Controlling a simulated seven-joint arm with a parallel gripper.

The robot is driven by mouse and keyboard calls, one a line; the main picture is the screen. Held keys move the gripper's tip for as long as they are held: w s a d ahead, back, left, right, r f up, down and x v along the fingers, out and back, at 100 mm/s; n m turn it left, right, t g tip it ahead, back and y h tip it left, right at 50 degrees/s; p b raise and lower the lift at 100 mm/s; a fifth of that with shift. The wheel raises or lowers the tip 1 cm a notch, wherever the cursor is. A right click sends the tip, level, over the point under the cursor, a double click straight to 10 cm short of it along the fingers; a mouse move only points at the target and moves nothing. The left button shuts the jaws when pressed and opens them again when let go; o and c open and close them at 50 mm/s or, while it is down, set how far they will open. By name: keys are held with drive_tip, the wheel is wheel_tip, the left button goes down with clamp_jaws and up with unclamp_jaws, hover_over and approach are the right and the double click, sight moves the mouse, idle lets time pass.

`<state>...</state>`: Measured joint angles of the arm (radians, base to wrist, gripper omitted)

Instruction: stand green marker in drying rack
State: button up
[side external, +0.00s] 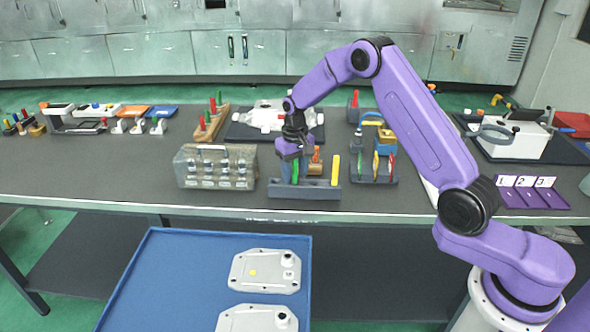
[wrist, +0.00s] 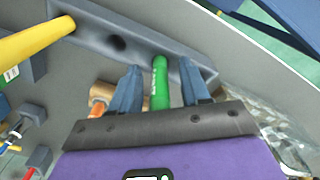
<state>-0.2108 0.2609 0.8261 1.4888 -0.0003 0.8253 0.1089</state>
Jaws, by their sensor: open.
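The green marker (wrist: 160,88) stands between the spread fingers of my gripper (wrist: 160,90) in the wrist view, with a visible gap on each side. Its lower end meets the grey drying rack (wrist: 85,22) and it looks upright. In the side view the marker (side external: 295,169) shows as a thin green strip under my gripper (side external: 293,166), rising from the rack (side external: 304,192). A yellow marker (side external: 335,169) stands at the rack's right end; it also shows in the wrist view (wrist: 35,42). An empty hole (wrist: 117,42) lies between the two markers.
An orange-topped wooden object (side external: 315,161) is close behind the rack. A grey block with several metal parts (side external: 215,167) stands to its left. A holder with coloured tools (side external: 373,168) stands to its right. The table's front edge is just before the rack.

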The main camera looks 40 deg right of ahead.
drive_tip(key=shift+r, duration=0.1)
wheel_tip(320, 180, up, 17)
drive_tip(key=shift+r, duration=0.15)
idle(0.4)
drive_tip(key=s+a+n, duration=0.4)
drive_tip(key=s+a, duration=0.1)
drive_tip(key=s, duration=0.4)
drive_tip(key=s+a+n, duration=0.3)
drive_tip(key=s+a, duration=0.3)
drive_tip(key=s, duration=0.3)
drive_tip(key=s+d+f+n, duration=0.2)
drive_tip(key=s+d+n, duration=0.1)
drive_tip(key=s, duration=0.8)
drive_tip(key=s+d+f+n, duration=0.2)
drive_tip(key=s+d+n, duration=0.1)
drive_tip(key=s, duration=0.9)
drive_tip(key=shift+s+d+n, duration=0.15)
drive_tip(key=shift+s+n, duration=0.15)
drive_tip(key=shift+n, duration=0.4)
